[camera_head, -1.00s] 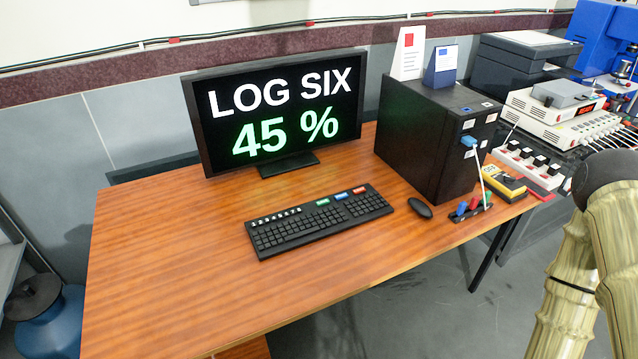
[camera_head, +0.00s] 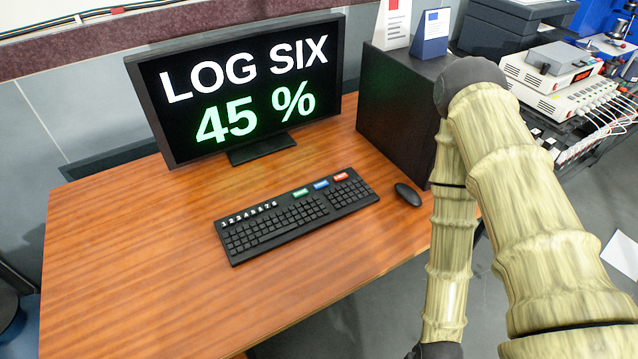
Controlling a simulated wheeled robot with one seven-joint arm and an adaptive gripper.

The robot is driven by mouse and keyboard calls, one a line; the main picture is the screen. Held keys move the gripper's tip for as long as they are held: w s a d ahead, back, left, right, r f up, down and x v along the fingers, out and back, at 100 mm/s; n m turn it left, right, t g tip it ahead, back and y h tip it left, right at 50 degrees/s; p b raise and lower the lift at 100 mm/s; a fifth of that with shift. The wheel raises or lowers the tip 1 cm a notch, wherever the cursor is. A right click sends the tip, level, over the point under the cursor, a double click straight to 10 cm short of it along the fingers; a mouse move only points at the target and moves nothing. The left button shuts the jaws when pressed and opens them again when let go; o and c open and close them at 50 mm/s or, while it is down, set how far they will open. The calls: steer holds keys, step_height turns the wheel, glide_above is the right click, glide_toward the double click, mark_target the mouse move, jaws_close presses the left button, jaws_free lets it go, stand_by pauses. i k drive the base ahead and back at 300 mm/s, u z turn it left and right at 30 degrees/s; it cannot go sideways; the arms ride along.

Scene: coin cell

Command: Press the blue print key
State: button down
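The black keyboard (camera_head: 285,226) lies on the wooden desk in front of the monitor. Its top row has white numbered keys at the left and three coloured keys at the right. The blue key (camera_head: 321,184) sits between a green key (camera_head: 300,192) and a red key (camera_head: 341,176); their labels are too small to read. The monitor (camera_head: 247,87) shows "LOG SIX" in white and "45 %" in green. My arm comes in from the right, and its lower part runs down past the desk's front edge. My gripper is out of view.
A black mouse (camera_head: 408,194) lies right of the keyboard. A black computer case (camera_head: 397,110) stands behind it, partly hidden by my arm, with two cards on top. The wooden desk (camera_head: 120,270) is clear at the left and front. Instruments stand at the right.

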mark_target(324, 183)
steer(key=z, duration=1.65)
steer(key=k, duration=1.2)
steer(key=u, duration=1.15)
